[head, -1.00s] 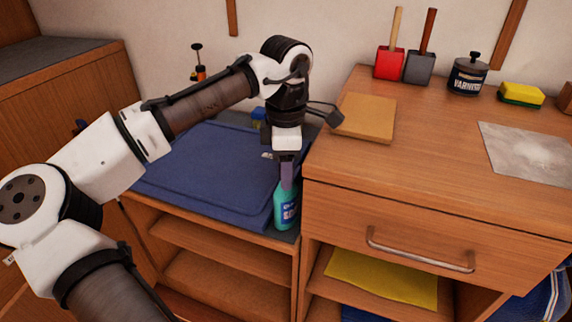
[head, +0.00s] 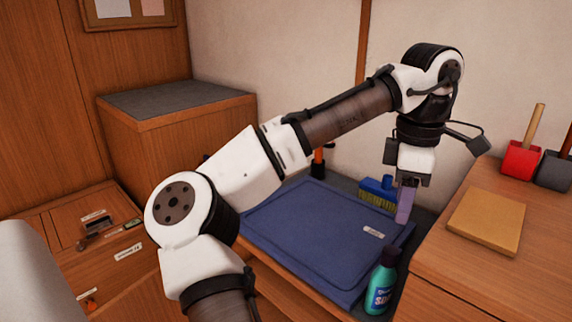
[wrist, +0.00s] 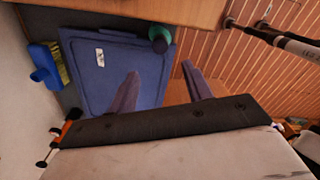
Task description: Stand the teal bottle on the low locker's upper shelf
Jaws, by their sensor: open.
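The teal bottle (head: 380,287) with a dark cap and a blue label stands upright at the front right corner of the low unit's dark top, beside the blue board (head: 300,240). In the wrist view I see the bottle (wrist: 159,38) from above. My gripper (head: 405,205) is open and empty. It points down, above and apart from the bottle, and its spread fingers also show in the wrist view (wrist: 160,80). The low wooden unit (head: 280,282) shows only part of its front; its shelves are mostly out of view now.
A blue brush (head: 380,190) with yellow bristles lies behind the board. A taller wooden cabinet (head: 470,270) stands close on the bottle's right, with a tan block (head: 487,221) on top. A grey-topped box cabinet (head: 180,130) stands at the back left.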

